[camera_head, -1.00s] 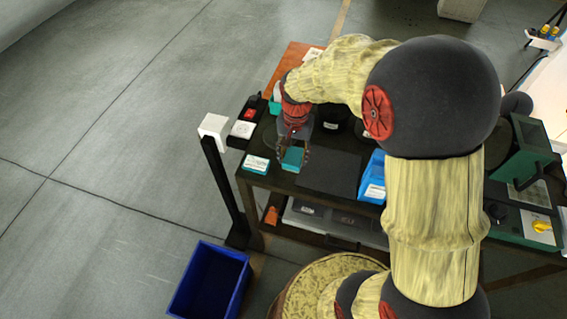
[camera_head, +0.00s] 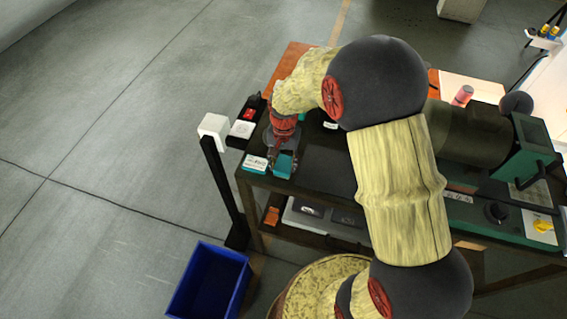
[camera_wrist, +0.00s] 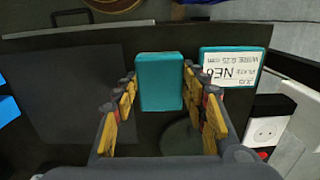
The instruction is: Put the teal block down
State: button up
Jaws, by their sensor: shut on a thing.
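My gripper (camera_head: 282,150) is shut on the plain teal block (camera_head: 284,165), near the front left corner of the dark bench top (camera_head: 312,180). In the wrist view, the teal block (camera_wrist: 160,82) is between the two fingers (camera_wrist: 160,84). A second teal block with a white printed label (camera_head: 255,163) lies on the bench just left of it. In the wrist view this labelled block (camera_wrist: 232,68) is to the right, with a narrow gap between the two. I cannot tell whether the held block touches the bench.
A white socket box (camera_head: 242,129) and a red-switched box (camera_head: 249,114) are at the bench's left edge. A post with a white head (camera_head: 213,129) stands beside it. A dark mat (camera_wrist: 75,85) lies left in the wrist view. A blue bin (camera_head: 208,284) is on the floor.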

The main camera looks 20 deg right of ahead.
aim_at(284, 164)
jog(key=shift+f, duration=0.15)
jog(key=o, duration=1.2)
jog(key=shift+c, duration=0.2)
jog(key=shift+o, duration=0.2)
notch_tip(284, 164, up, 12)
jog(key=p, duration=0.1)
jog(key=s+r+n+t, duration=0.3)
jog(key=s+r, duration=0.6)
jog(key=r, duration=0.4)
jog(key=s+r+n+t, duration=0.2)
jog(key=s+r+n, duration=0.2)
jog(key=s, duration=0.8)
jog(key=shift+s+d+r+t, duration=0.15)
jog(key=shift+s+r+t, duration=0.25)
jog(key=shift+r, duration=0.15)
jog(key=shift+w, duration=0.1)
